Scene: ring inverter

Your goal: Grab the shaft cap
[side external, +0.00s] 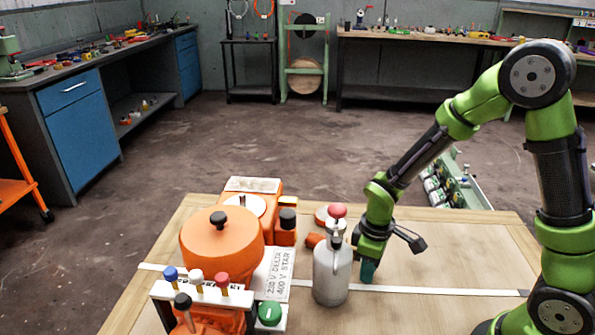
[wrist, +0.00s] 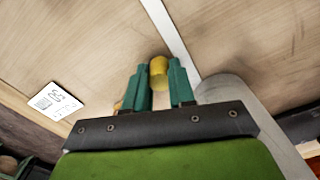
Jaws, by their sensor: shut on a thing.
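My gripper (side external: 368,270) is low over the table, just right of the grey bottle with a red knob (side external: 332,270). In the wrist view its two teal fingers (wrist: 160,82) are shut on a small yellow rounded piece (wrist: 158,68), which shows between and just past the tips. I cannot tell for certain that this piece is the shaft cap. It is hidden in the side view, and I cannot tell whether it touches the table.
An orange machine (side external: 222,250) with a black knob and several coloured-top posts stands at left. An orange piece (side external: 313,240) lies behind the bottle. A white strip (side external: 430,290) crosses the table (side external: 450,250). Table right of my gripper is clear. A white printed tag (wrist: 55,101) lies at left.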

